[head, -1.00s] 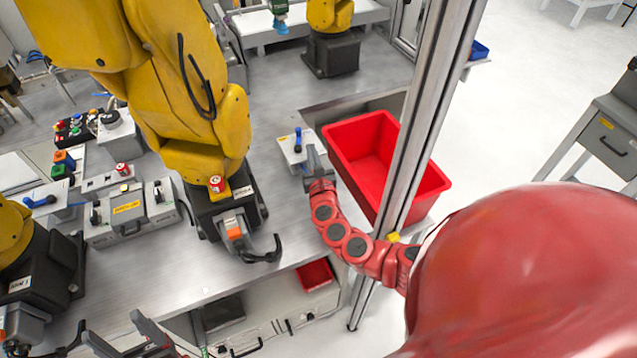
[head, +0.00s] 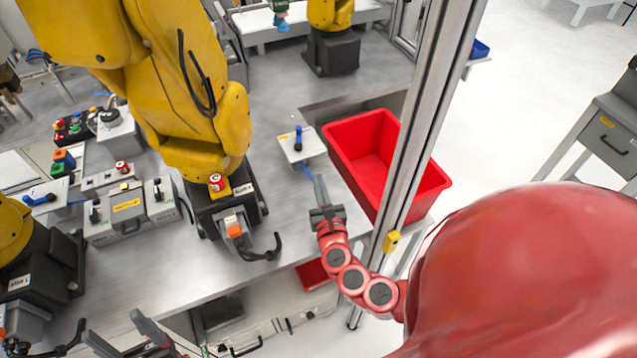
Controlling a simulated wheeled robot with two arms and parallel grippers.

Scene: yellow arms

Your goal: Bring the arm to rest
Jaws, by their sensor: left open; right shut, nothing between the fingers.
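My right arm is red and comes in from the right in the head view. Its gripper (head: 321,190) is shut with nothing between the fingers. It is over the table's front edge, left of the large red bin and in front of the small grey box with a blue lever. My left gripper (head: 118,338) shows at the bottom left edge. Its fingers are spread and empty, near the table's front edge. The rest of my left arm is out of view.
A metal post (head: 425,120) stands close to my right arm. The lever box (head: 301,146) lies behind my gripper. A smaller red bin (head: 312,275) is below.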

